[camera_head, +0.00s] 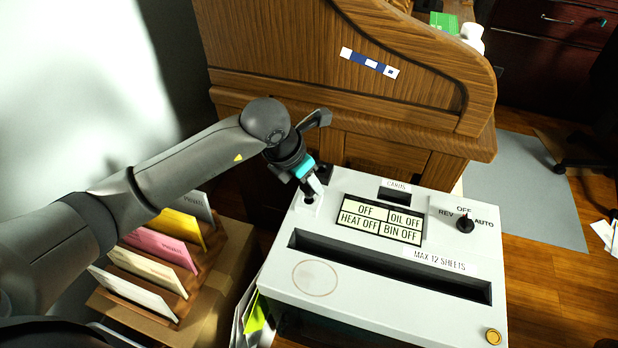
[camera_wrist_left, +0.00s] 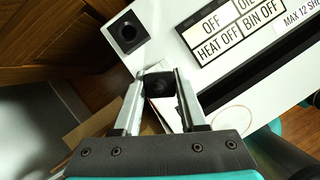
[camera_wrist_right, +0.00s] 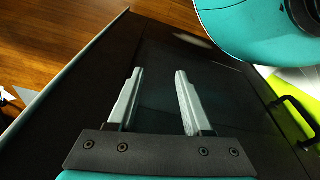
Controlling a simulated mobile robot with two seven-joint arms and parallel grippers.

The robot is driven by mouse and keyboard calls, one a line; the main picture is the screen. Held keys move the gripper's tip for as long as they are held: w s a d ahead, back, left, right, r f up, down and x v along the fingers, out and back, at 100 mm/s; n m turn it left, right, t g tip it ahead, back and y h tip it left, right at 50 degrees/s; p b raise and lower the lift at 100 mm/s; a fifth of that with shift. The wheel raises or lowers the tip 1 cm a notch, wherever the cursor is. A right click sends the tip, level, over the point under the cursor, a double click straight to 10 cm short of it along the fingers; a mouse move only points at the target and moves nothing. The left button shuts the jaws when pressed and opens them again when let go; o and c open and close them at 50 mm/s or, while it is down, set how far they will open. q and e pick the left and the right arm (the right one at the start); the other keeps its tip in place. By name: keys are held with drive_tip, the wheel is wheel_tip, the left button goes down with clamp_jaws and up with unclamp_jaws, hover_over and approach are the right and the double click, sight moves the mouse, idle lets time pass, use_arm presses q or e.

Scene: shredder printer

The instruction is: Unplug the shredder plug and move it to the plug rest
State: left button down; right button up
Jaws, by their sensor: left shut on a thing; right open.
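The white shredder (camera_head: 345,275) fills the lower right of the head view. My left gripper (camera_head: 313,188) points down at the shredder top's far left corner. It is shut on the black shredder plug (camera_wrist_left: 160,85), which shows between the fingers in the left wrist view. A pale plate lies under the fingertips; I cannot tell whether the plug touches or sits in it. A dark square recess (camera_wrist_left: 128,34) in the shredder top is beside the plug, apart from it. My right gripper (camera_wrist_right: 158,95) is open and empty before a dark panel.
The status labels (camera_head: 380,221), paper slot (camera_head: 390,268) and mode knob (camera_head: 465,224) are right of my left gripper. A wooden desk (camera_head: 350,100) stands close behind. A file rack with coloured folders (camera_head: 160,247) is at the left.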

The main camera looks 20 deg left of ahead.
use_arm(q)
drive_tip(key=shift+f+b, duration=1.15)
drive_tip(key=shift+f, duration=0.45)
drive_tip(key=shift+c, duration=1.9)
unclamp_jaws()
drive_tip(key=p+v, duration=0.5)
drive_tip(key=v, duration=1)
drive_tip(key=shift+r+p, duration=0.2)
drive_tip(key=shift+p, duration=0.1)
drive_tip(key=shift+w, duration=0.1)
